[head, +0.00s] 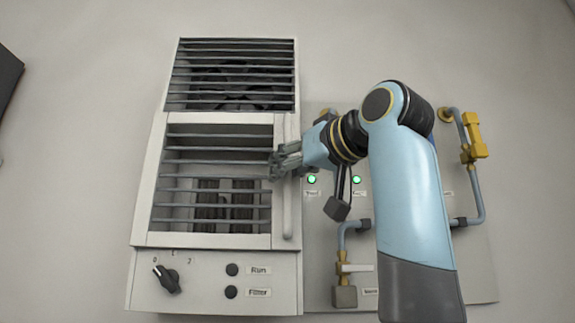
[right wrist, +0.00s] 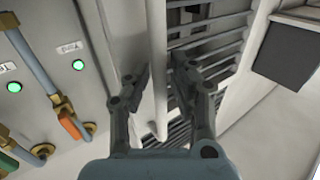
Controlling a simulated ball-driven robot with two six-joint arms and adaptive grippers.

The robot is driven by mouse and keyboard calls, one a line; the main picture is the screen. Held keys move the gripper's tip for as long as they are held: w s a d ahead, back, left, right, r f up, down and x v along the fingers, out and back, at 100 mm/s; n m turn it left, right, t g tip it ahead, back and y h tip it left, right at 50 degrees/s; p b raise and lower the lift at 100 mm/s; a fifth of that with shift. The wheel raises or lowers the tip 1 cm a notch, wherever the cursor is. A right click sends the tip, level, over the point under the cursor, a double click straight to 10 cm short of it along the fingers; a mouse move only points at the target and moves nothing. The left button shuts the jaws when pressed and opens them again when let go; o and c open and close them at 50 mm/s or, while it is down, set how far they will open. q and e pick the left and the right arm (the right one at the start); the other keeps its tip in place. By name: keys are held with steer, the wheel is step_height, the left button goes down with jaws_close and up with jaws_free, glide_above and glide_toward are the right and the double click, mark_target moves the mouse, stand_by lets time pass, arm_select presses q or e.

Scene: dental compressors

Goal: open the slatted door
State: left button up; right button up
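The slatted door (head: 215,241) is the lower grille panel on the front of a pale cabinet (head: 148,180), and it looks shut. Its long vertical bar handle (head: 288,218) runs down the door's right edge. The handle also shows in the right wrist view (right wrist: 157,45). My right gripper (head: 281,162) is at the upper half of the handle. In the right wrist view its fingers (right wrist: 160,75) are apart, one on each side of the bar, with gaps showing. The fingers hide part of the handle in the head view. My left gripper is not in view.
A fixed slatted grille (head: 235,75) is above the door. A dark knob (head: 167,279) and two black buttons are below it. To the right, a panel carries green lights (head: 312,179), grey pipes and yellow fittings (head: 473,135). Bare wall lies left of the cabinet.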

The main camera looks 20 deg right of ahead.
jaws_close()
stand_by(0.4)
